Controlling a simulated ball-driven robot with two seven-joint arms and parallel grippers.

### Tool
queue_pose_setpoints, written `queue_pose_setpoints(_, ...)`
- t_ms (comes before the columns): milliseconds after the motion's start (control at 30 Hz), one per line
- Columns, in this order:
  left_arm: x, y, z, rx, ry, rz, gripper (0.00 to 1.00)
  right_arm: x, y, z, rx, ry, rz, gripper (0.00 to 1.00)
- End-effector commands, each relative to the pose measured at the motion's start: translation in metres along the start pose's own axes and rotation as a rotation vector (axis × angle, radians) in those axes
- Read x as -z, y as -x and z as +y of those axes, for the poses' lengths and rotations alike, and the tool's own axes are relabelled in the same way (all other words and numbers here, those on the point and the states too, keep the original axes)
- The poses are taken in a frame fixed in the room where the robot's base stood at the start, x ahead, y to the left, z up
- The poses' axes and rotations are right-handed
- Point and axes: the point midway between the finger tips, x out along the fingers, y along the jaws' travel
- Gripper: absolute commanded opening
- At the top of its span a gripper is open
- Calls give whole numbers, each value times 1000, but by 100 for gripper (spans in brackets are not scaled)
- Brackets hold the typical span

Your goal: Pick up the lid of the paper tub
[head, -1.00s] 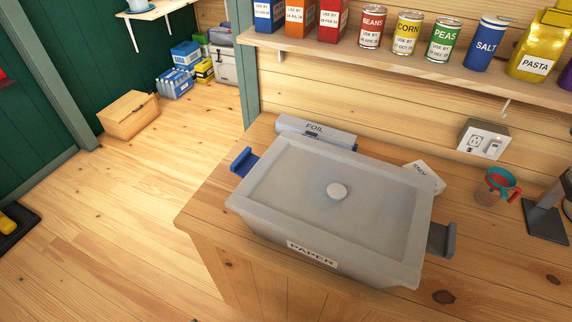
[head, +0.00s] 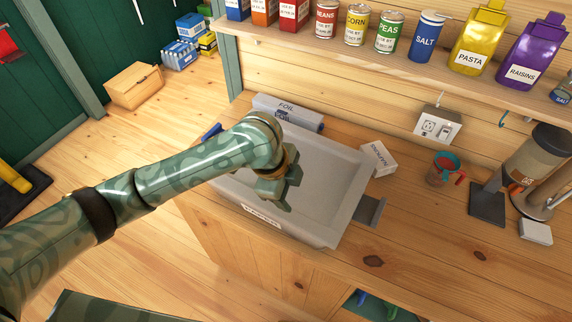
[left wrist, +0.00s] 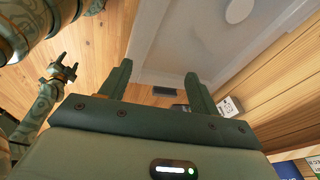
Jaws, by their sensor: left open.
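The paper tub (head: 262,217) is a grey box with a PAPER label on its front, standing on the wooden counter. Its flat grey lid (head: 325,170) sits on top. The lid's round knob (left wrist: 240,10) shows at the top of the left wrist view; in the head view my left arm and gripper hide it. My left gripper (head: 278,192) is open and empty, over the middle of the lid in the head view. Whether it touches the lid cannot be told. My right gripper (left wrist: 62,72) shows small at the left of the left wrist view; its jaw state is unclear.
A foil box (head: 288,110) lies behind the tub. A small white box (head: 379,158) and a measuring cup (head: 444,170) stand to the right, with a grey machine (head: 530,170) beyond. A shelf (head: 400,65) of cans and bags hangs above.

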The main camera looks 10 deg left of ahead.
Motion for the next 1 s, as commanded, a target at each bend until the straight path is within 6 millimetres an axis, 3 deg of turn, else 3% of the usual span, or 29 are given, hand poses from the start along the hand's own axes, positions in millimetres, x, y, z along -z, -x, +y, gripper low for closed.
queue_pose_setpoints(33, -13, 18, -12, -42, -59, -56, 62, 0, 4, 2, -2, 1, 0, 58)
queue_pose_setpoints(200, -50, 58, -25, -192, -152, -177, 62, -1, 8, 7, -9, 2, -2, 58)
queue_pose_setpoints(367, -66, 72, -27, -253, -166, -216, 62, -2, 8, 9, -12, 2, -3, 58)
queue_pose_setpoints(467, -72, 59, -23, -263, -166, -219, 62, -3, 4, 9, -12, 1, -4, 58)
queue_pose_setpoints(800, -89, -15, -5, -260, -165, -215, 62, -6, -11, 8, -11, 1, -8, 58)
queue_pose_setpoints(1000, -93, -30, -2, -258, -166, -216, 62, -7, -14, 8, -10, 1, -8, 58)
